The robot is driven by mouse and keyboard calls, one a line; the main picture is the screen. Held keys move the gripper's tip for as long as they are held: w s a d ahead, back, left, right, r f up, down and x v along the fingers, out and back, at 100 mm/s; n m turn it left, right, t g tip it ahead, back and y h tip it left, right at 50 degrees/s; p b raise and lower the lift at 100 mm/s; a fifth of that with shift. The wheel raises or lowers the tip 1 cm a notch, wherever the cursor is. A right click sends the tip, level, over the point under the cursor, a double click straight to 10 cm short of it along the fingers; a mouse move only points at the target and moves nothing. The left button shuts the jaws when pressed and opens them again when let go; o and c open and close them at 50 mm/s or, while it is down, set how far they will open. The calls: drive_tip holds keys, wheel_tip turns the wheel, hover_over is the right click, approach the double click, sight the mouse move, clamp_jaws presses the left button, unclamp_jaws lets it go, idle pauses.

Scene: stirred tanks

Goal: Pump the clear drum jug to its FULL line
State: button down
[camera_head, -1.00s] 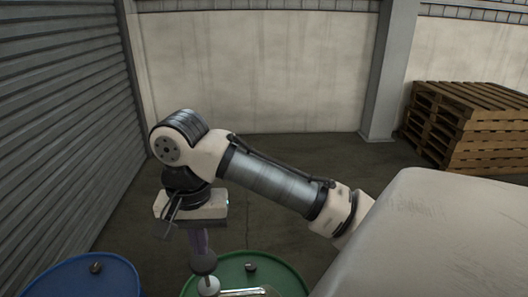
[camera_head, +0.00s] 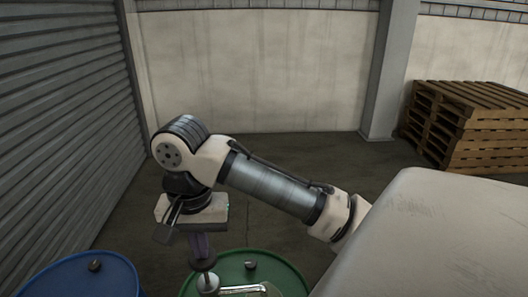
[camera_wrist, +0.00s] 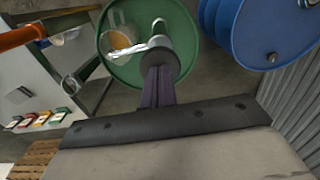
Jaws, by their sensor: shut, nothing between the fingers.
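My gripper (camera_head: 201,258) points straight down over the green drum (camera_head: 270,272). Its purple-grey fingers are shut, with their tips at the top of the pump (camera_head: 209,284) on that drum. In the wrist view the fingertips (camera_wrist: 158,60) cover part of the chrome pump (camera_wrist: 160,30); whether they touch it I cannot tell. Beside the pump in that view is a clear round vessel, apparently the jug (camera_wrist: 122,39), with amber liquid in it. I cannot read a FULL line or the level. The head view shows only the pump's spout side at the lower edge.
A blue drum (camera_head: 80,278) stands left of the green one; it also shows in the wrist view (camera_wrist: 265,25). A grey shutter (camera_head: 60,130) runs along the left. Pallets (camera_head: 470,125) are stacked at the right. The wrist view shows an orange tube-like object (camera_wrist: 20,37) and small coloured items (camera_wrist: 40,118).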

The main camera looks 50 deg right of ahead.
sight(204, 264)
drive_tip(key=shift+f+b, duration=1.6)
drive_tip(key=shift+f, duration=1.25)
drive_tip(key=shift+r, duration=0.15)
wheel_tip(204, 264, up, 8)
drive_tip(key=p, duration=0.8)
drive_tip(key=shift+f, duration=0.25)
drive_tip(key=shift+f, duration=0.15)
drive_tip(key=shift+f+b, duration=1)
drive_tip(key=shift+f, duration=0.55)
wheel_tip(204, 264, up, 4)
drive_tip(key=p, duration=0.4)
drive_tip(key=shift+f, duration=0.35)
